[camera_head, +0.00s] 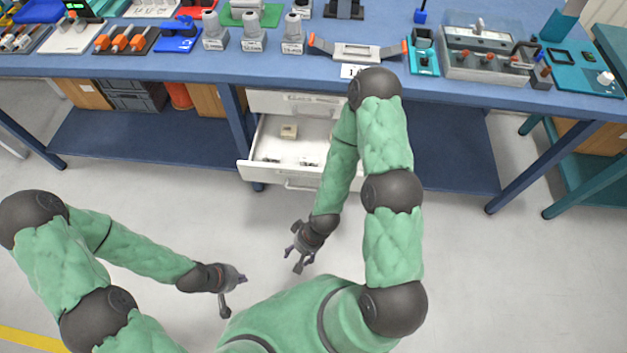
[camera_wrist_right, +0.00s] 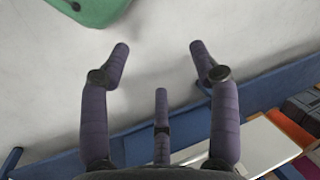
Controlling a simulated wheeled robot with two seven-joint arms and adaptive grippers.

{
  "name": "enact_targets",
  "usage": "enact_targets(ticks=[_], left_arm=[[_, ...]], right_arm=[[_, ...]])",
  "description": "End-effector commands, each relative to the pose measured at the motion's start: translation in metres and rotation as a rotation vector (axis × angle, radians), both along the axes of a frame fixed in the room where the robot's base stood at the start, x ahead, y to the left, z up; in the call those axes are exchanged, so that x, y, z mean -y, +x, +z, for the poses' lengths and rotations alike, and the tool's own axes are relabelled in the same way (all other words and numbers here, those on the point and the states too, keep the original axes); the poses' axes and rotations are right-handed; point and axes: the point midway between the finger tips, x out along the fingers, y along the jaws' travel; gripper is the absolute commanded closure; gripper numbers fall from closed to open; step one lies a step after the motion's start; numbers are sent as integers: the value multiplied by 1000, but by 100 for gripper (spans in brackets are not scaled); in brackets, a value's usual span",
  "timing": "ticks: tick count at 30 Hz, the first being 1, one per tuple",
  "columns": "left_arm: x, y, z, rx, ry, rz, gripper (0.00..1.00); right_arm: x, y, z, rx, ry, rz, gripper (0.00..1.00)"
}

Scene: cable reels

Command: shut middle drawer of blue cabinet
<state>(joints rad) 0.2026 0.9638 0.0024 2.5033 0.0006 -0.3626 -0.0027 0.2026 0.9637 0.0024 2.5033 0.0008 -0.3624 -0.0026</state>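A white-fronted drawer unit hangs under the blue workbench. Its middle drawer (camera_head: 257,156) is pulled out, with a small beige block (camera_head: 289,131) and other small items inside. The drawer above (camera_head: 294,103) looks shut. A lower drawer front shows partly beneath the open one. My right arm crosses in front of the drawer's right side and hides it. My right gripper (camera_head: 299,259) is open and empty over the floor, in front of and below the drawer, apart from it; its spread fingers show in the right wrist view (camera_wrist_right: 160,60). My left gripper (camera_head: 236,295) looks open and empty, further left.
The blue bench top (camera_head: 280,74) carries many tools and fixtures. A blue lower shelf (camera_head: 150,140) holds dark crates (camera_head: 136,97) and an orange reel at the left. Bench legs flank the drawers. The grey floor in front is clear.

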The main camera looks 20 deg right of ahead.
Motion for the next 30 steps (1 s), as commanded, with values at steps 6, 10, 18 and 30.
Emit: enact_targets(ticks=[6,10,18,30], left_arm=[[0,0,4,0,0,0,100],[0,0,10,0,0,0,100],[0,0,22,0,0,0,100],[0,0,39,0,0,0,100]], right_arm=[[11,-30,-12,-204,-3,-178,100],[11,-75,-16,-539,24,-476,100],[-41,-105,17,-1291,256,-1167,100],[-4,38,51,2165,-1212,1891,100]])
